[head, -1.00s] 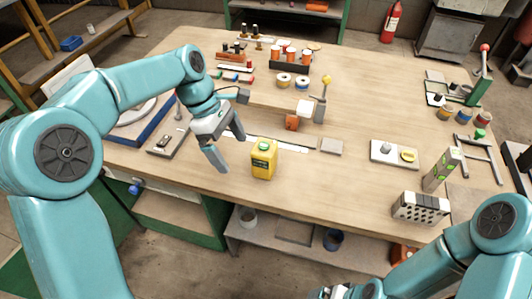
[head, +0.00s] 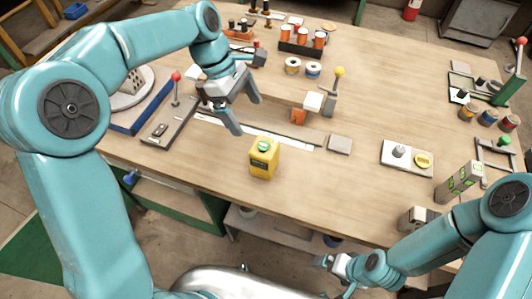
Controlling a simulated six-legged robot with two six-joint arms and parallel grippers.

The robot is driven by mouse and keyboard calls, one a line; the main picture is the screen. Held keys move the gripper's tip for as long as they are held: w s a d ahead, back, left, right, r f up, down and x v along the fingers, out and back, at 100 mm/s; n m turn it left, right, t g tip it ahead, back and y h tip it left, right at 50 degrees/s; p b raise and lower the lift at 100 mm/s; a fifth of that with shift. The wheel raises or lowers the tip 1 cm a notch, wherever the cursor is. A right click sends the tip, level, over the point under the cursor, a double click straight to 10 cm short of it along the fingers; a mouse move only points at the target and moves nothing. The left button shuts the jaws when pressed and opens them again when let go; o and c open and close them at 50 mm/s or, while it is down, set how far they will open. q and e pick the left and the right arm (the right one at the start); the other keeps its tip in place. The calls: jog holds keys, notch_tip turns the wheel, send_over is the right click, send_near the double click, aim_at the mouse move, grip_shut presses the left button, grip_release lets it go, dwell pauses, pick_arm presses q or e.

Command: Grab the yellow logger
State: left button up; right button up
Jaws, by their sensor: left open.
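The yellow logger (head: 264,163) is a boxy yellow case with a green round top and a dark panel on its front. It stands upright near the table's front edge, in the middle of the view. My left gripper (head: 247,116) is open and empty. Its fingers are apart, beyond the logger and slightly to its left in the picture, not touching it. My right gripper (head: 336,263) shows small and partly at the bottom, before the table's front edge. Its fingers are too unclear to read.
A long metal strip (head: 290,142) lies behind the logger, with a grey block (head: 340,144) to the right. A lever with a yellow knob (head: 339,72) stands farther back. A grey plate with a yellow disc (head: 423,160) lies right. Table left and right of the logger is bare.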

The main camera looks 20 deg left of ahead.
aim_at(261, 144)
pick_arm(q)
jog(key=x, duration=0.9)
jog(key=shift+s+f, duration=0.25)
jog(key=shift+f, duration=0.05)
jog(key=shift+x, duration=2.7)
jog(key=shift+w+d, duration=0.15)
jog(key=shift+w, duration=0.1)
jog(key=c, duration=1)
jog(key=shift+c, duration=0.8)
jog(key=shift+r, duration=0.15)
